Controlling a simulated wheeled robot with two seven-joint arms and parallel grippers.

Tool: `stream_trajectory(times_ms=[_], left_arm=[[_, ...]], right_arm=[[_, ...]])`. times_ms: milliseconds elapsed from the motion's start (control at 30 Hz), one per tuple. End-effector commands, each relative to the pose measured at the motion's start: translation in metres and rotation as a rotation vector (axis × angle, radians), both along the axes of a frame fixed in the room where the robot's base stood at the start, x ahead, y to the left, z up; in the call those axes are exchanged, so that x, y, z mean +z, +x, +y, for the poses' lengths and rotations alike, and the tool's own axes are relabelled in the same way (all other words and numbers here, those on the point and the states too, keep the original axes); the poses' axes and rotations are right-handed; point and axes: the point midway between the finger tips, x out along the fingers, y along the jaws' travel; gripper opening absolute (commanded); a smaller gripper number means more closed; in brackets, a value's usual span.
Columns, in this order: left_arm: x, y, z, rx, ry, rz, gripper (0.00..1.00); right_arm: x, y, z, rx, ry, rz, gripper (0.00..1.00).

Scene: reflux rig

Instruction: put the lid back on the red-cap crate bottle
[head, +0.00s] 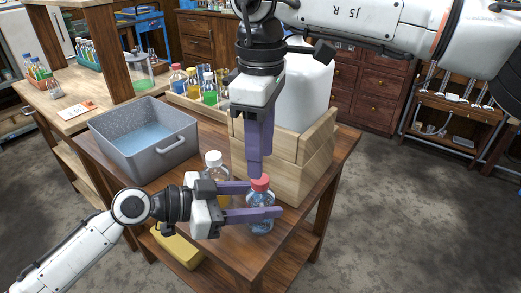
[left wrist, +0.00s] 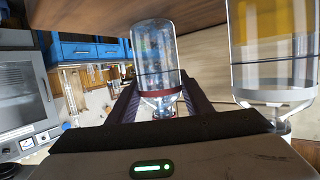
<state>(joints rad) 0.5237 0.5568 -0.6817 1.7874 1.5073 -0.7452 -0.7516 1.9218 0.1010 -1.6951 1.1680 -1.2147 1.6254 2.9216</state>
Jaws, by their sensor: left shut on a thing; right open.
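A clear bottle (head: 261,222) with bluish contents stands upright at the table's front right. My left gripper (head: 264,200) comes from the left and is shut around its upper body. In the left wrist view the bottle (left wrist: 155,55) appears upside down, with a dark red band near its shoulder. A red cap (head: 260,184) shows at the bottle's mouth; I cannot tell whether it is seated. My right gripper (head: 256,172) points straight down, its fingertips just above or beside the cap. Its jaws are open, though the finger gap is hard to see from here.
An amber bottle with a white cap (head: 213,160) stands close behind my left gripper. A wooden crate (head: 300,165) holding a white container (head: 309,90) is just behind. A grey tub (head: 145,147) is at left. A rack of colored bottles (head: 217,107) stands at the back.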

Motion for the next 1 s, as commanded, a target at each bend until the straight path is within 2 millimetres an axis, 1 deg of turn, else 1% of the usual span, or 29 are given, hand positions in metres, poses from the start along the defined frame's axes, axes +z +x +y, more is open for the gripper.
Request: stream_trajectory(times_ms=[133, 267, 1000], left_arm=[[0.000, 0.000, 0.000, 0.000, 0.000, 0.000, 0.00], [0.000, 0.000, 0.000, 0.000, 0.000, 0.000, 0.00], [0.000, 0.000, 0.000, 0.000, 0.000, 0.000, 0.00]], right_arm=[[0.001, 0.000, 0.000, 0.094, 0.000, 0.000, 0.41], [0.002, 0.000, 0.000, 0.303, -0.002, -0.002, 0.41], [0.015, 0.000, 0.001, 1.946, -0.005, -0.007, 0.41]])
